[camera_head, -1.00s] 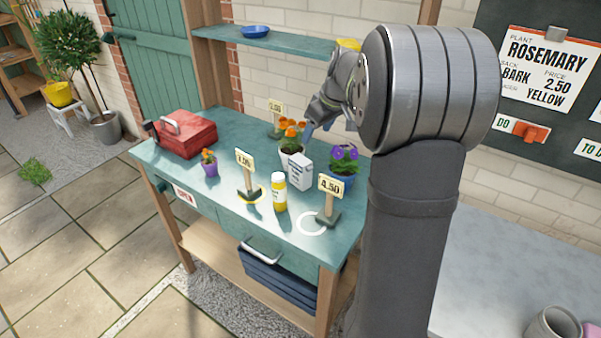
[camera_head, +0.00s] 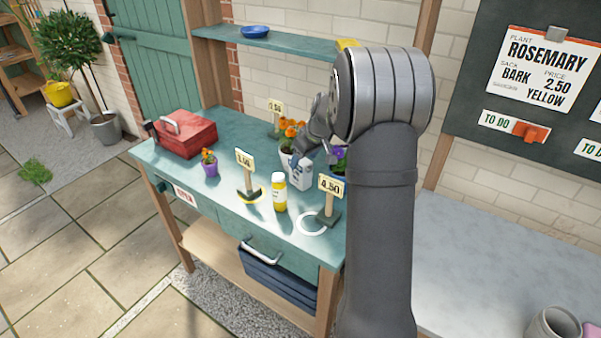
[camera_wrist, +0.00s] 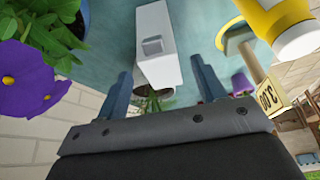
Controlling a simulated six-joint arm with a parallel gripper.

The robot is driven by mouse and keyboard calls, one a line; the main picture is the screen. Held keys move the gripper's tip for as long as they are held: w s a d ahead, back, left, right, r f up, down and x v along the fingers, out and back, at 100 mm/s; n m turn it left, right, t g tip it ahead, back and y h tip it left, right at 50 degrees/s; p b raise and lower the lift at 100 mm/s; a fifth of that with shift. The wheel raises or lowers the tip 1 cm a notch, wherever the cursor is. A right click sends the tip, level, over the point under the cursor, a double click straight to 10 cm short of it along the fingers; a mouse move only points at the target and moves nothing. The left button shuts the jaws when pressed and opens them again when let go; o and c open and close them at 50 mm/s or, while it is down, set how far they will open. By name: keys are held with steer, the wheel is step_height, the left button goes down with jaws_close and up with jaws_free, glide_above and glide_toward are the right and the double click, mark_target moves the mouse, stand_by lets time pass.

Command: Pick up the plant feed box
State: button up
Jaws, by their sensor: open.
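The plant feed box is the white box (camera_head: 301,174) standing on the green bench, partly hidden by my gripper in the head view. In the wrist view the white box (camera_wrist: 158,62) shows between my two blue fingers, with a small grey patch on its face. My gripper (camera_wrist: 161,66) is open and empty. In the head view my gripper (camera_head: 312,158) is just above and behind the box. I cannot tell whether the fingers reach around it.
Close by are an orange-flowered pot (camera_head: 286,157), a purple flower (camera_head: 338,156), a yellow bottle (camera_head: 279,193) and price signs (camera_head: 330,187). A red toolbox (camera_head: 187,137) stands on the left.

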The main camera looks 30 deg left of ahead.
mark_target(302, 161)
steer(key=x, duration=0.4)
steer(key=shift+a+f, duration=0.15)
steer(key=shift+f, duration=0.05)
steer(key=shift+r, duration=0.1)
steer(key=c, duration=1.2)
